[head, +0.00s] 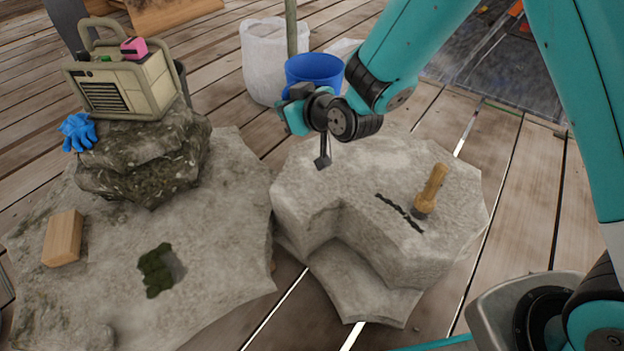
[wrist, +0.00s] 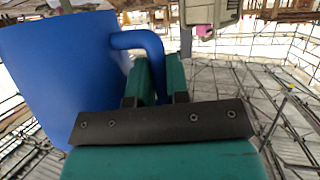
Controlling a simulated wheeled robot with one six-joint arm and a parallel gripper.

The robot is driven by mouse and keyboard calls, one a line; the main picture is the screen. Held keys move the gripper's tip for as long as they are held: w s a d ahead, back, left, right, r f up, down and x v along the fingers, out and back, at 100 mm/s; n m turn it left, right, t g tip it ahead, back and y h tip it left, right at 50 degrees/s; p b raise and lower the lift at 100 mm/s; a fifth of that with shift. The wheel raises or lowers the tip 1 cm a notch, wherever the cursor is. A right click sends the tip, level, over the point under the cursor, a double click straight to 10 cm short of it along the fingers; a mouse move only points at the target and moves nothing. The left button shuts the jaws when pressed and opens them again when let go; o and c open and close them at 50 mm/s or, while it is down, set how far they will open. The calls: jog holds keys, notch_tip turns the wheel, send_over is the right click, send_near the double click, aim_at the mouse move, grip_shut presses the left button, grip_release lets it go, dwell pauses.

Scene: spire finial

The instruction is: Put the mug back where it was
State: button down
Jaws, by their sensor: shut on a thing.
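The blue mug (head: 314,68) is held up beyond the right-hand stone block, in front of a white bucket in the head view. In the wrist view the mug (wrist: 55,75) fills the left side, with its handle (wrist: 140,40) pointing right. My gripper (wrist: 158,75) is shut on the handle; the teal fingers reach up to it. In the head view my gripper (head: 298,100) is at the near side of the mug and partly hides it. The mug looks roughly upright in the head view. Its contents cannot be seen.
The right stone block (head: 340,190) carries a wooden-handled tool (head: 431,190) and a dark crack. The left slab (head: 110,290) holds a wooden block (head: 63,238), a moss patch (head: 157,270) and a mossy rock (head: 150,165) with a beige box (head: 115,88) and blue glove (head: 77,131). A white bucket (head: 262,65) stands behind.

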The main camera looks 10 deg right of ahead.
notch_tip(320, 180, down, 20)
jog(key=b, duration=0.9)
jog(key=shift+a, duration=0.1)
jog(key=shift+r, duration=0.1)
jog(key=c, duration=1.5)
grip_release()
jog(key=shift+c, duration=0.2)
jog(key=o, duration=0.4)
jog(key=shift+o, duration=0.2)
